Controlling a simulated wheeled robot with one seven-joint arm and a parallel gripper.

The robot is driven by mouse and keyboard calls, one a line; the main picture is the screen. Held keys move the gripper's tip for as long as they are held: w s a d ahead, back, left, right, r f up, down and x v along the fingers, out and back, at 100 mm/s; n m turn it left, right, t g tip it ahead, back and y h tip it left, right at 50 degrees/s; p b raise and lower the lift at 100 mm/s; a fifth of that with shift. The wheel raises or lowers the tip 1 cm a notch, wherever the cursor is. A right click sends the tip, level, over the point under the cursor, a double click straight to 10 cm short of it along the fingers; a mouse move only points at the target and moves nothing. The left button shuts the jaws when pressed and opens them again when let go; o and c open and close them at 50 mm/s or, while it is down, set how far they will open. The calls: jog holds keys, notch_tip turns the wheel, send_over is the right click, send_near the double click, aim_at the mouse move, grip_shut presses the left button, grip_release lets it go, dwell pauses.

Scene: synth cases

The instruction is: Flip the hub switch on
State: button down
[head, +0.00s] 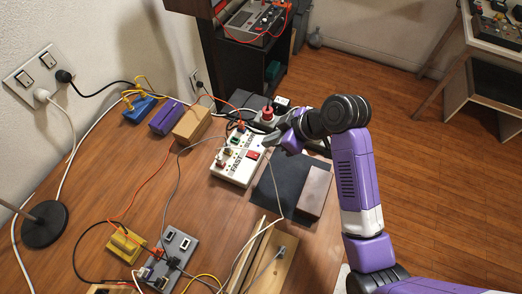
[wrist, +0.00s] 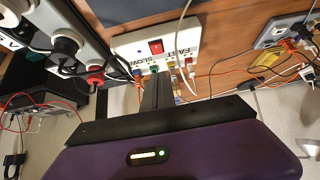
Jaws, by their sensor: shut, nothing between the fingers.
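The white hub (head: 238,173) lies on the wooden table, with FAST and SLOW lettering, several ports and a red rocker switch (head: 252,155). In the wrist view the hub (wrist: 128,46) is at the top, with the red switch (wrist: 156,46) at its far middle. I cannot tell which way the rocker is tipped. My gripper (head: 268,141) is just above the hub's upper right edge, beside the switch. In the wrist view its closed fingers (wrist: 158,76) point at the hub's port side, below the switch in the picture, holding nothing. Whether they touch the hub cannot be told.
Cables run from the hub's ports across the table (head: 150,190). A dark mat (head: 275,178) with a brown block (head: 315,190) lies to the right. A tan box (head: 191,124) stands to the left. A power strip with plugs (wrist: 64,42) is close beside my fingers.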

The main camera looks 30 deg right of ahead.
send_over(257, 156)
jog(key=f, duration=0.4)
jog(key=shift+s+d, duration=0.25)
jog(key=shift+s, duration=0.1)
notch_tip(257, 156, down, 3)
jog(key=shift+s+d+f+p, duration=0.15)
jog(key=shift+p, duration=0.25)
jog(key=shift+f, duration=0.45)
jog(key=shift+s+d+f+b, duration=0.1)
jog(key=shift+s+f+b, duration=0.05)
jog(key=shift+f+b, duration=0.5)
jog(key=shift+r, duration=0.45)
jog(key=shift+r+p, duration=0.7)
jog(key=shift+p, duration=0.15)
